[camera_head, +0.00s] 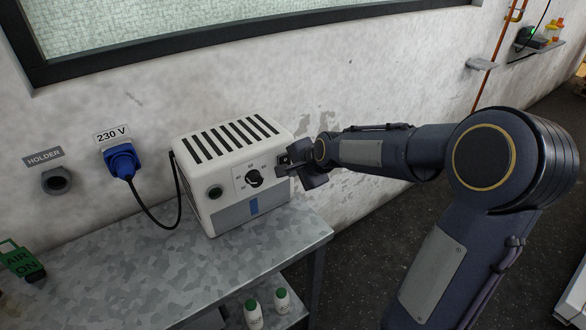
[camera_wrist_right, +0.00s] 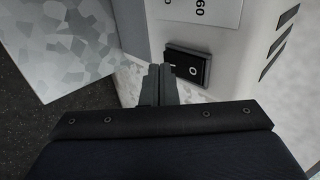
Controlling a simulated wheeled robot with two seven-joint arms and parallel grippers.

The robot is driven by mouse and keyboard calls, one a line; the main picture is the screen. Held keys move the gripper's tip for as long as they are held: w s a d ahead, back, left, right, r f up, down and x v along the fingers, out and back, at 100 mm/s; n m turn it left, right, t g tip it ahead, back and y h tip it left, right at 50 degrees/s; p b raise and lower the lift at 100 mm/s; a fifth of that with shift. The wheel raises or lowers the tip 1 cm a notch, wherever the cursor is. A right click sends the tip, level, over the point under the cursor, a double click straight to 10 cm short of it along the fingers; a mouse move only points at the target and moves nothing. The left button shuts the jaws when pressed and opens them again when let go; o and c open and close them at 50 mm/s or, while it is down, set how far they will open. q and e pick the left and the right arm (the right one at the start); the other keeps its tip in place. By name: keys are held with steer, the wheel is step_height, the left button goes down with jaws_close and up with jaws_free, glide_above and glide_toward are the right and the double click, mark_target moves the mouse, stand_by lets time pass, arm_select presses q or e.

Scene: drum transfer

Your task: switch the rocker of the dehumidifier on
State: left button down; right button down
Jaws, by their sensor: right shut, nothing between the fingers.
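The dehumidifier (camera_head: 228,150) is a white box with dark top slots, standing on the metal table against the wall. Its front has a black knob (camera_head: 254,177) and a dark round lamp or button (camera_head: 215,192) that shows no glow. In the right wrist view the black rocker (camera_wrist_right: 188,66) carries a white circle mark; its tilt is hard to tell. My right gripper (camera_head: 283,166) is at the right end of the front face and hides the rocker in the head view. Its shut, empty fingers (camera_wrist_right: 160,72) are right beside the rocker; I cannot tell whether they touch. My left gripper is out of view.
A black cable runs from the dehumidifier to the blue plug (camera_head: 122,161) under the 230 V label. An empty holder (camera_head: 56,181) is left of it. The table (camera_head: 130,265) is clear in front; bottles (camera_head: 253,313) stand below.

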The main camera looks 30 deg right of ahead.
steer(key=shift+w, duration=0.25)
steer(key=shift+w+r+t, duration=0.2)
steer(key=shift+r+t, duration=0.1)
steer(key=shift+r, duration=0.5)
stand_by(0.4)
